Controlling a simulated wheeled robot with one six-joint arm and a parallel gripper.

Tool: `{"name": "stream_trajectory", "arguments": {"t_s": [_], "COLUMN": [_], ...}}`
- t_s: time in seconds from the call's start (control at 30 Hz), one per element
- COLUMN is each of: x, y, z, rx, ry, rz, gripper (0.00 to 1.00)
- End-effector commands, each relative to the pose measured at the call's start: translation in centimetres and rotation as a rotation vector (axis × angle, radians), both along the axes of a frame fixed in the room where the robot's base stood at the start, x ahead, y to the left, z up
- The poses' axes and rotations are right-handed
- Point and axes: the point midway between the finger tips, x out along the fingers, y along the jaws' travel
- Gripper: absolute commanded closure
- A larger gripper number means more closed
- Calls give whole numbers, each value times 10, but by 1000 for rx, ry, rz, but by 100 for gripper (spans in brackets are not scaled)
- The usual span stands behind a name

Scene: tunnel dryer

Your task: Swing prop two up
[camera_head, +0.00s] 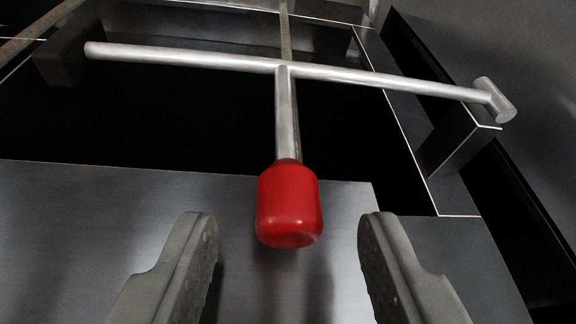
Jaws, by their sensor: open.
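A prop with a silver crossbar (200,57) and a short silver stem ends in a red knob (289,205). The stem points down in the picture, toward me. Which numbered prop this is cannot be told. My gripper (287,228) is open, with one grey finger to the left and one to the right of the red knob's lower end. Both fingers are apart from the knob, and nothing is held.
A grey metal plate (130,215) lies below the knob and fingers. Behind its edge is a dark opening (180,125). A dark block (70,50) is at the crossbar's left end, and a metal bracket (450,150) stands near its right end.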

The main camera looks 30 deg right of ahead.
Motion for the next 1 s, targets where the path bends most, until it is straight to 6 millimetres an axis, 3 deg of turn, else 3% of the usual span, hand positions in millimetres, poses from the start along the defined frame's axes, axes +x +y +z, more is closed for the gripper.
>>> {"name": "stream_trajectory", "arguments": {"t_s": [0.2, 0.53, 0.77, 1.0], "x": [14, 16, 16, 16], "y": [-7, -8, -8, -8], "z": [-7, -7, -7, -6], "rx": [0, 0, 0, 5], "ry": [0, 0, 0, -2], "rz": [-1, 0, 0, 0], "gripper": [55, 55, 100, 100]}}
